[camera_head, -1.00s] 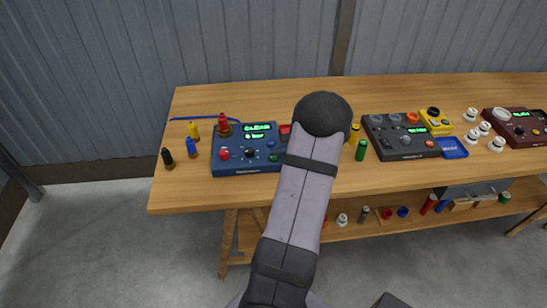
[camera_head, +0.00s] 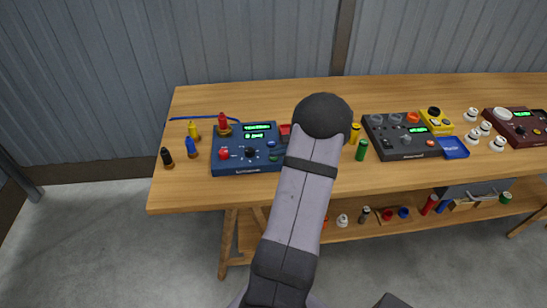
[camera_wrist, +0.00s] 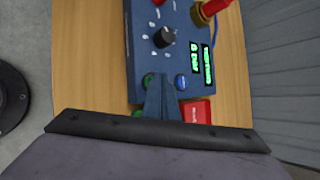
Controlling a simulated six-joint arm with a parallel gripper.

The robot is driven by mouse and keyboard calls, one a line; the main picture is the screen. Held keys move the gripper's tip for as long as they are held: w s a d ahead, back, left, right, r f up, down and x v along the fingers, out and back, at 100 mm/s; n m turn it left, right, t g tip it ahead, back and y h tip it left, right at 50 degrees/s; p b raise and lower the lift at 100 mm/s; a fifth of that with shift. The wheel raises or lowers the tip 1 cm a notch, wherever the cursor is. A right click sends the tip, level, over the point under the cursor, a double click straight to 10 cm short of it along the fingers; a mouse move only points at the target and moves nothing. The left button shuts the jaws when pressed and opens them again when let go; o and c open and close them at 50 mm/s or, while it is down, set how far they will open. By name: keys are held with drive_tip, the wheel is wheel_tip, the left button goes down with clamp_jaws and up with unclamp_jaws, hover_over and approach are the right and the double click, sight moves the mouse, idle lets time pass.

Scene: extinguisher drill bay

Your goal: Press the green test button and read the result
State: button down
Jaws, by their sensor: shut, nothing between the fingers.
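The blue test box (camera_head: 232,167) stands on the bench, left of my arm in the head view. Its face has a red button (camera_head: 224,153), a black knob (camera_wrist: 163,37), a blue button (camera_wrist: 181,82) and a green button (camera_wrist: 148,80). Its lit green display (camera_wrist: 202,64) shows two lines; the top word looks like "TESTING" but is too blurred to be sure. My gripper (camera_wrist: 161,79) is shut and empty, its tips over the box face between the green and blue buttons. Contact with the green button cannot be told. My arm hides the gripper in the head view.
A red block (camera_wrist: 195,110) is beside the box's end, close to my fingers. Coloured posts stand left of the box, including a black one (camera_head: 167,157). A dark grey box (camera_head: 385,133) and a maroon box (camera_head: 510,124) stand to the right. The bench's front left is clear.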

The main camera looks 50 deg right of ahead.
sight(277, 160)
idle(0.4)
drive_tip(key=shift+r+p, duration=0.55)
drive_tip(key=shift+r, duration=0.25)
wheel_tip(277, 160, up, 5)
drive_tip(key=p, duration=0.3)
idle(0.3)
idle(0.7)
